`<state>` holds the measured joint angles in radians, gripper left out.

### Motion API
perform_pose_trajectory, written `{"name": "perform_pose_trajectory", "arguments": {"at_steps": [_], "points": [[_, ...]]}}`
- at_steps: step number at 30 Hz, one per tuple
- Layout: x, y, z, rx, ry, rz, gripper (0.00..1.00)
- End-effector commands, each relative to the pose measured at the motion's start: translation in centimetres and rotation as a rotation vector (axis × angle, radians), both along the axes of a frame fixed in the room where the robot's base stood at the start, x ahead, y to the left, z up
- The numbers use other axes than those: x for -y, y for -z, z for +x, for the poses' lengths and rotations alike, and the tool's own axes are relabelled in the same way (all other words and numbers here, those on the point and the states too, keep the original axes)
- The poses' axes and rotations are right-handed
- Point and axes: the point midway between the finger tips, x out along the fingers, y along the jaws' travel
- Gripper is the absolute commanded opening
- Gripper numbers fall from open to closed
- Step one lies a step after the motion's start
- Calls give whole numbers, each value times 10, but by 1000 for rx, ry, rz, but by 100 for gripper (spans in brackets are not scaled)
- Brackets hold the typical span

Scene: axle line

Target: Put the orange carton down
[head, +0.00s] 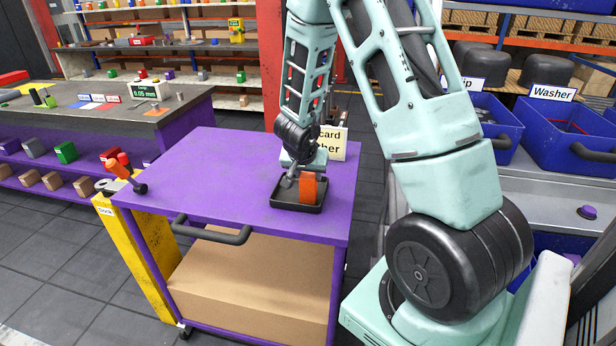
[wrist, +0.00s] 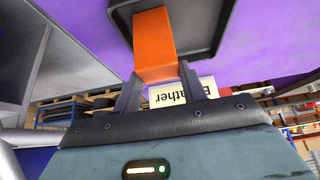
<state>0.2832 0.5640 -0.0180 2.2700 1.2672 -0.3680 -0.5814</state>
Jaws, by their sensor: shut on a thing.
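The orange carton (head: 307,188) is upright over the black tray (head: 284,192) on the purple cart top. My gripper (head: 299,172) is shut on the carton near its upper end. The wrist view shows the carton (wrist: 154,42) between my two fingers (wrist: 157,80), with the tray (wrist: 205,22) beyond it. The carton's lower end is at the tray; I cannot tell whether it touches the tray floor. My wrist hides part of the tray's back edge.
The purple cart (head: 200,175) has a black handle (head: 211,232) and a clear left side. A partly hidden sign (head: 333,145) stands behind the tray. A large brown box (head: 250,290) is on the lower shelf. Blue bins (head: 567,125) are at the right.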

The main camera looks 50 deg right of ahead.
Motion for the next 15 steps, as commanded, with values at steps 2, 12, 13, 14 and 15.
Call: {"name": "perform_pose_trajectory", "arguments": {"at_steps": [2, 12, 13, 14, 15], "points": [[0, -1, 0, 1, 0, -1, 16], [0, 1, 0, 1, -1, -1, 63], [0, 1, 0, 1, -1, -1, 63], [0, 1, 0, 1, -1, -1, 63], [0, 1, 0, 1, -1, -1, 63]]}}
